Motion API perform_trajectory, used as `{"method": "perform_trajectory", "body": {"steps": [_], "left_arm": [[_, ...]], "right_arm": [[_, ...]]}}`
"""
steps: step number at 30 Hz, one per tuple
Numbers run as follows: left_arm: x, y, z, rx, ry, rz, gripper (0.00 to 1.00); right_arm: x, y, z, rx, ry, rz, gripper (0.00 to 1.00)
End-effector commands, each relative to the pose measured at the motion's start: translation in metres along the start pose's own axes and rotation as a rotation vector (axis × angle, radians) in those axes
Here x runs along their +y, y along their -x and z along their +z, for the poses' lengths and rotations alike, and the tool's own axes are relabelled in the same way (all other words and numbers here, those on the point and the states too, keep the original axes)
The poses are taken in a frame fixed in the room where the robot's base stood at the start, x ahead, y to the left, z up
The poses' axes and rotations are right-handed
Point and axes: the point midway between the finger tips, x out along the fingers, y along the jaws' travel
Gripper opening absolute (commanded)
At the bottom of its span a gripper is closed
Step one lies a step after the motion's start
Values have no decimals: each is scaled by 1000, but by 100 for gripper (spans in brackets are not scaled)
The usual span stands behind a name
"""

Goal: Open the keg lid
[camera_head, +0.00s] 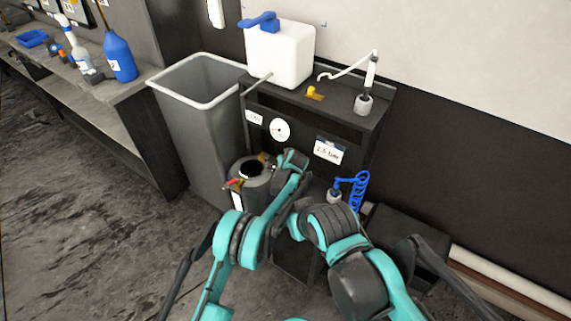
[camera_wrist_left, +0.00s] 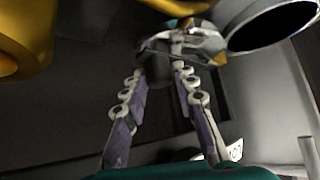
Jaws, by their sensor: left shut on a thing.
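The keg (camera_head: 250,195) stands on the floor in front of the grey cabinet. Its round top shows a dark opening. My left arm reaches over its right side, with the left gripper (camera_head: 284,162) close by the rim. In the left wrist view, the fingers come together around a small grey-white piece (camera_wrist_left: 195,45), which looks like the keg lid; I cannot tell for certain. The keg's dark opening with a pale rim (camera_wrist_left: 270,27) is beside it, to the upper right. My right arm bends in from the right; its fingertips are hidden.
A grey bin (camera_head: 190,115) stands left of the keg. A white jug (camera_head: 280,52) and a tap stand on the cabinet (camera_head: 345,105). A coiled blue hose (camera_head: 355,188) hangs at right. A bench (camera_head: 95,100) with bottles is at left; open floor lies before it.

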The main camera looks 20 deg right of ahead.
Motion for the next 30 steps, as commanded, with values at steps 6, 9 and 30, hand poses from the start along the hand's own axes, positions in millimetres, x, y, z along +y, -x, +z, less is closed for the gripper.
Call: {"method": "perform_trajectory", "body": {"steps": [6, 9, 30], "left_arm": [[6, 0, 1, -1, 2, 4, 0], [6, 0, 1, -1, 2, 4, 0], [3, 20, -1, 0, 2, 0, 41]], "right_arm": [[0, 0, 0, 0, 0, 0, 0], [0, 0, 0, 0, 0, 0, 0], [0, 0, 0, 0, 0, 0, 0]]}}
